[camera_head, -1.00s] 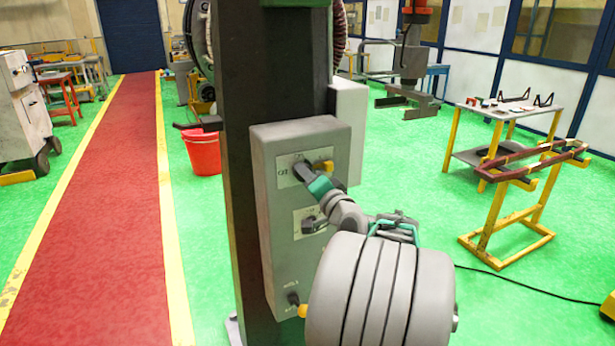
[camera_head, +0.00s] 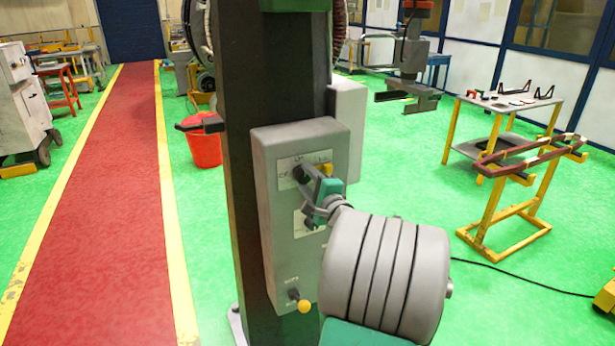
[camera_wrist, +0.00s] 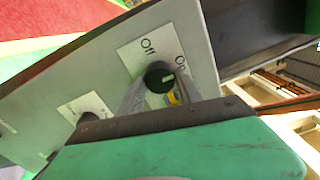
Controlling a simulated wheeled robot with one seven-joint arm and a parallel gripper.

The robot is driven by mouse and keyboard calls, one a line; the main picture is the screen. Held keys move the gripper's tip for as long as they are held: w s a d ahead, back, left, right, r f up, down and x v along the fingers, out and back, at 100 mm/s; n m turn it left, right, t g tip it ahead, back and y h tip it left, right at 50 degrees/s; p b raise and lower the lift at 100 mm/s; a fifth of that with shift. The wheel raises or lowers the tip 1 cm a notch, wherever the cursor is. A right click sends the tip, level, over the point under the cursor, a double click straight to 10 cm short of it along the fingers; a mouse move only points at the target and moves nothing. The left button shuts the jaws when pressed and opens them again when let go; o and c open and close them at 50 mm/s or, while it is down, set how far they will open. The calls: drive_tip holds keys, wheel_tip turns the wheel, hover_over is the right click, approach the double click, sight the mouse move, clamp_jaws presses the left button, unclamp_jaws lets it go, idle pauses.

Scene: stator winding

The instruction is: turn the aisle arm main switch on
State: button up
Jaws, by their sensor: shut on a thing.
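The main switch is a dark knob (camera_head: 299,173) on a white plate near the top of a grey control box (camera_head: 283,236). In the wrist view the black knob (camera_wrist: 158,77) sits between my fingertips, and the plate (camera_wrist: 152,49) reads "Off" and "On". My gripper (camera_head: 312,181) is shut on the knob; it also shows in the wrist view (camera_wrist: 160,88). A yellow part (camera_wrist: 172,97) shows beside the knob. The fingers partly hide the knob, so its exact pointing is unclear.
The box is fixed to a dark column (camera_head: 240,110). A red bucket (camera_head: 205,149) stands behind left. A yellow stand (camera_head: 497,215) is right, with green floor between.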

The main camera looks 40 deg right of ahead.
idle(0.5)
drive_tip(key=o, duration=1.4)
drive_tip(key=shift+c, duration=0.2)
drive_tip(key=b+v, duration=0.2)
drive_tip(key=v, duration=0.5)
drive_tip(key=shift+s, duration=0.4)
drive_tip(key=shift+a, duration=0.2)
